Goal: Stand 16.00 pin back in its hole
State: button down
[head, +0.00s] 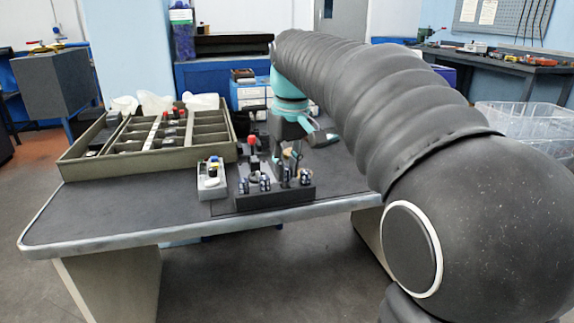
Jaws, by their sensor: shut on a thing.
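A dark block (272,197) stands near the front edge of the bench, with several dark pins with pale markings standing along it. My gripper (290,150) is above the right part of this block, pointing down. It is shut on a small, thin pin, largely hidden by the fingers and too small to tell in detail. I cannot read which pin is the 16.00 one. I cannot tell whether the held pin's lower end touches the block or is in a hole. A red-topped item (252,141) stands upright behind the block, left of my gripper.
A small grey tray (212,193) with a few small items is left of the block. A large divided olive tray (80,170) with white bags at its back fills the bench's left rear. The bench top (110,212) is bare at front left. A clear bin (525,125) stands far right.

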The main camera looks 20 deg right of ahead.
jog(key=shift+f+b, duration=0.4)
jog(key=shift+f, duration=0.35)
jog(key=c, duration=0.9)
grip_release()
jog(key=shift+c, duration=0.2)
jog(key=shift+r, duration=0.1)
notch_tip(320, 180, up, 12)
jog(key=s, duration=0.1)
jog(key=shift+s+d, duration=0.2)
jog(key=shift+s, duration=0.05)
jog(key=shift+r+p, duration=1.3)
jog(key=shift+r, duration=1.1)
